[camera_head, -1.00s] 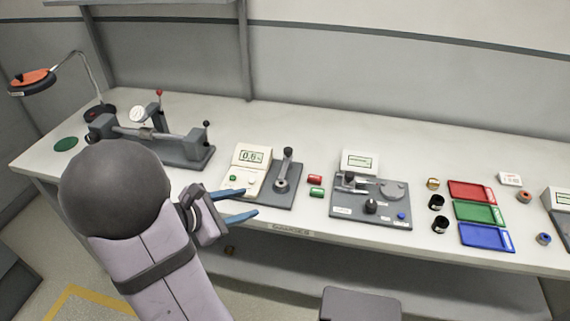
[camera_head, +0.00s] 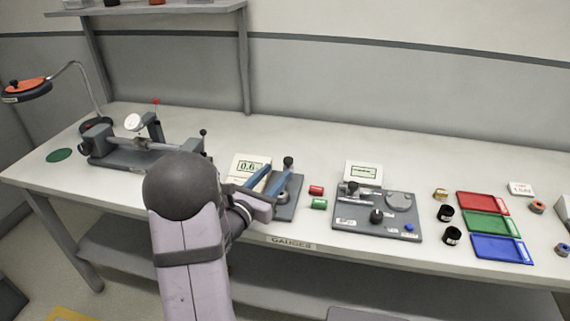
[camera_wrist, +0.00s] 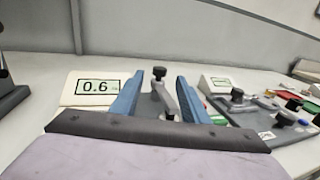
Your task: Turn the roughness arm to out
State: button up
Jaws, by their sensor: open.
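A lever with a black knob (camera_head: 288,161) stands on a small grey base plate (camera_head: 287,212), beside a cream display unit (camera_head: 240,166) reading 0.6. My gripper (camera_head: 275,174) is open, with its blue fingers over this plate. In the wrist view the lever (camera_wrist: 168,98) shows between the two fingers (camera_wrist: 159,78), apart from both. A second grey device (camera_head: 375,230) further right has a display, a black knob (camera_head: 376,215) and a small arm-like part (camera_head: 350,190). The labels are too small to tell which part is named the roughness arm.
A bench fixture (camera_head: 125,158) with a shaft stands at left. Red, green and blue trays (camera_head: 502,250) and small dark cylinders are at right. The back of the bench is clear.

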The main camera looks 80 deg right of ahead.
aim_at(286, 162)
jog(key=shift+p+x, duration=0.5)
jog(key=shift+x, duration=2.85)
grip_shut()
jog(key=shift+s, duration=0.1)
